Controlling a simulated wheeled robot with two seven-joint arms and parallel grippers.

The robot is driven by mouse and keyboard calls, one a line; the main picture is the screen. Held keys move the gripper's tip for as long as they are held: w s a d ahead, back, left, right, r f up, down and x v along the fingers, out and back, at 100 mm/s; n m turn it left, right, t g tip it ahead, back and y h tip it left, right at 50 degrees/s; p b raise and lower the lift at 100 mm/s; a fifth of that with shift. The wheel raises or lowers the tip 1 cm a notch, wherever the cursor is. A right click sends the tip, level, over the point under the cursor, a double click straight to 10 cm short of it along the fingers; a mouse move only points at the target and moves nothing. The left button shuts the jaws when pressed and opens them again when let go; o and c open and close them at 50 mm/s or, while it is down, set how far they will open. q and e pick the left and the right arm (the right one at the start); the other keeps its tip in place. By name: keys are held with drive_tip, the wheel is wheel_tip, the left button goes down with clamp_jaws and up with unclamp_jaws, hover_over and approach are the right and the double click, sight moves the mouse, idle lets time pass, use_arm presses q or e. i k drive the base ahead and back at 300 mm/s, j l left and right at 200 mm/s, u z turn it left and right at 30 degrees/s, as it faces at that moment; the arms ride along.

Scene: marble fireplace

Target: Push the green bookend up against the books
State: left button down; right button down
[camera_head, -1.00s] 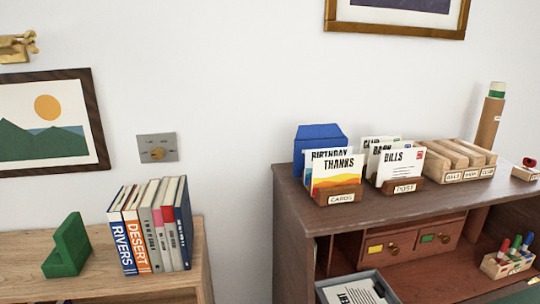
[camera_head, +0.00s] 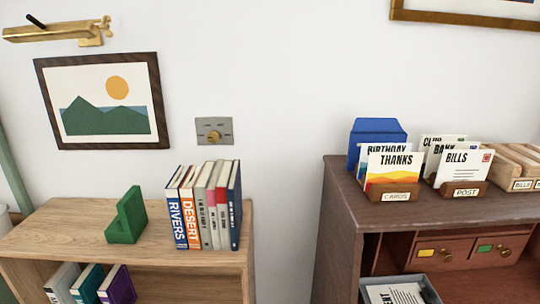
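The green bookend (camera_head: 127,218) stands on the light wooden bookcase top (camera_head: 62,230), to the left of the books. It is L-shaped, and a gap of bare wood lies between it and the row. The books (camera_head: 206,206) stand upright in a row near the right end of the top; "RIVERS" (camera_head: 177,220) is the leftmost, beside "DESERT" (camera_head: 191,221), with grey, red and dark blue spines to the right. Neither of my grippers shows in the head view.
More books (camera_head: 90,285) stand on the shelf below the top. A dark desk (camera_head: 335,215) with card holders (camera_head: 392,192) stands to the right, across a gap. A framed picture (camera_head: 103,102) and a wall plate (camera_head: 214,131) are on the wall behind.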

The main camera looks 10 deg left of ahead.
sight(132, 218)
drive_tip(key=u, duration=1.35)
